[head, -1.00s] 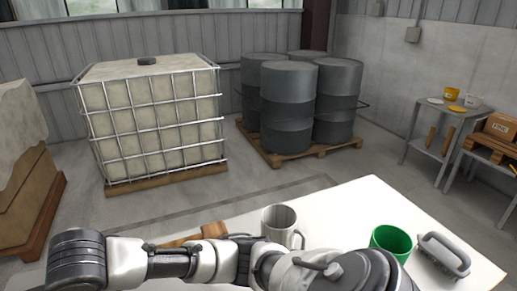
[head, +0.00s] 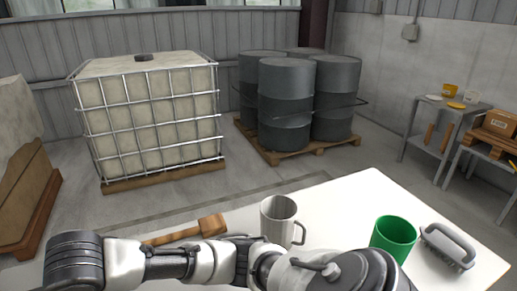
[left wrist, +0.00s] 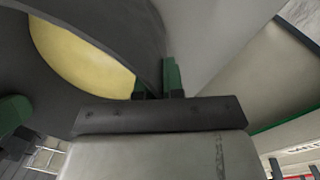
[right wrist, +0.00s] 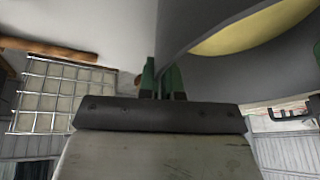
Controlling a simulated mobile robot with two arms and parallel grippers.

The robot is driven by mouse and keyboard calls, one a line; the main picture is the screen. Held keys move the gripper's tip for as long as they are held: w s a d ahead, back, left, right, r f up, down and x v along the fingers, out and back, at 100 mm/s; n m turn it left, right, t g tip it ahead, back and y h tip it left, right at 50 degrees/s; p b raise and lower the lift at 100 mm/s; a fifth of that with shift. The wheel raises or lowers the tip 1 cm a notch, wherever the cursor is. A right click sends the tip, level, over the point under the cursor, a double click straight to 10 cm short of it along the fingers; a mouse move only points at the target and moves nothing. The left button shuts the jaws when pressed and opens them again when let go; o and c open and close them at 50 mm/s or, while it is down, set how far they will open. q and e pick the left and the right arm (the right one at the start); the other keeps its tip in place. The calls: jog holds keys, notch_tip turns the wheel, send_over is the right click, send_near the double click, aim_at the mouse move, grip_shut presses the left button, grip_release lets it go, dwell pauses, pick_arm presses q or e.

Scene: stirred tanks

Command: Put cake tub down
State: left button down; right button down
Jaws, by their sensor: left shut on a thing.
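The cake tub is a large dark grey vessel with yellow contents. It fills much of the left wrist view (left wrist: 115,25) and the right wrist view (right wrist: 205,60). My left gripper (left wrist: 158,80) is shut on the tub's wall. My right gripper (right wrist: 162,80) has its green fingers close together on either side of the tub's wall and appears shut on it. In the head view only my arms show along the bottom edge; the tub and both grippers are out of that picture. What lies under the tub is hidden.
The white table (head: 345,205) holds a grey mug (head: 277,221), a green cup (head: 393,240), a grey-handled brush (head: 447,245) and a wooden mallet (head: 185,233). Beyond stand a caged tank (head: 150,115) and dark drums (head: 286,105). Bare table shows between mug and cup.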

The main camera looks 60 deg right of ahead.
pick_arm(q)
jog(key=shift+a+f+b, duration=0.1)
jog(key=shift+f+b, duration=0.45)
jog(key=shift+f, duration=0.2)
pick_arm(e)
jog(key=shift+w+d+f, duration=0.2)
jog(key=shift+d+f, duration=0.05)
jog(key=shift+f, duration=0.35)
pick_arm(q)
jog(key=c, duration=1.7)
grip_release()
jog(key=shift+f, duration=0.1)
pick_arm(e)
jog(key=c, duration=1.7)
grip_release()
jog(key=shift+f, duration=0.15)
pick_arm(q)
jog(key=o, duration=0.5)
jog(key=shift+s, duration=0.15)
jog(key=shift+c, duration=0.2)
pick_arm(e)
jog(key=o, duration=0.4)
jog(key=shift+s, duration=0.2)
jog(key=shift+a, duration=0.15)
pick_arm(q)
notch_tip(320, 180, up, 12)
jog(key=shift+a, duration=0.45)
pick_arm(e)
jog(key=v, duration=1.2)
jog(key=shift+a, duration=0.1)
